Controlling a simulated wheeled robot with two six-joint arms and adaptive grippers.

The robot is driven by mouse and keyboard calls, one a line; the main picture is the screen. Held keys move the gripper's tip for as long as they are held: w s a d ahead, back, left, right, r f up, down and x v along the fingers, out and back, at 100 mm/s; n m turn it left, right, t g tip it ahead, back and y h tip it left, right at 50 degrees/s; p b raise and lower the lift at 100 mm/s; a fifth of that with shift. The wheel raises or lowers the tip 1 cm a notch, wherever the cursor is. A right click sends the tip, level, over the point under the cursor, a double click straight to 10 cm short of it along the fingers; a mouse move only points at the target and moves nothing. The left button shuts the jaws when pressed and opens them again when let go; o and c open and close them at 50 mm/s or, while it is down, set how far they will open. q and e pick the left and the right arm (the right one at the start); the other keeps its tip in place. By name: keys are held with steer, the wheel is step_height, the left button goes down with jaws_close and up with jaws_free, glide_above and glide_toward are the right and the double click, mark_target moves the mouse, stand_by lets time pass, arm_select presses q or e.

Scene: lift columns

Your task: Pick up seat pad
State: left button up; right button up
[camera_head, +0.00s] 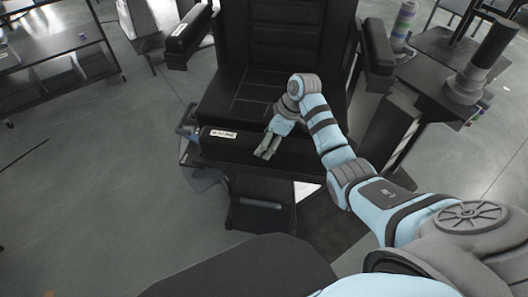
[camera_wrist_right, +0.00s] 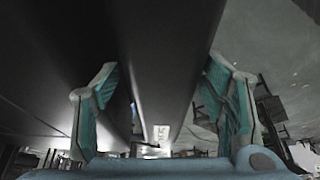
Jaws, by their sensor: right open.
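A black slab (camera_head: 232,149), which looks like the seat pad, lies across the front of the large black seat (camera_head: 235,98). It has a small white label (camera_head: 223,134) near its left end; the print is too small to read. My right gripper (camera_head: 266,151) is at the middle of the slab, pointing down at its front side. In the right wrist view my right gripper (camera_wrist_right: 160,76) has its fingers apart, with a long dark surface (camera_wrist_right: 165,40) running between and beyond them. I cannot tell whether the fingers touch it. My left gripper is not in view.
Black armrests flank the seat, the left one (camera_head: 188,35) and the right one (camera_head: 378,48). A dark shelf (camera_head: 50,50) stands at far left. The grey floor (camera_head: 90,190) at left is clear.

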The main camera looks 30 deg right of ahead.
steer(key=b+x, duration=0.1)
steer(key=x, duration=0.4)
steer(key=shift+s+a+r, duration=0.1)
steer(key=shift+a, duration=0.1)
steer(key=shift+r, duration=0.1)
steer(key=c, duration=1.1)
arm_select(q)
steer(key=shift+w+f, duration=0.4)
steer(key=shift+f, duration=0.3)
arm_select(e)
steer(key=shift+o, duration=0.2)
steer(key=shift+r, duration=0.1)
arm_select(q)
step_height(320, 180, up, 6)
steer(key=p, duration=0.6)
arm_select(e)
step_height(320, 180, up, 20)
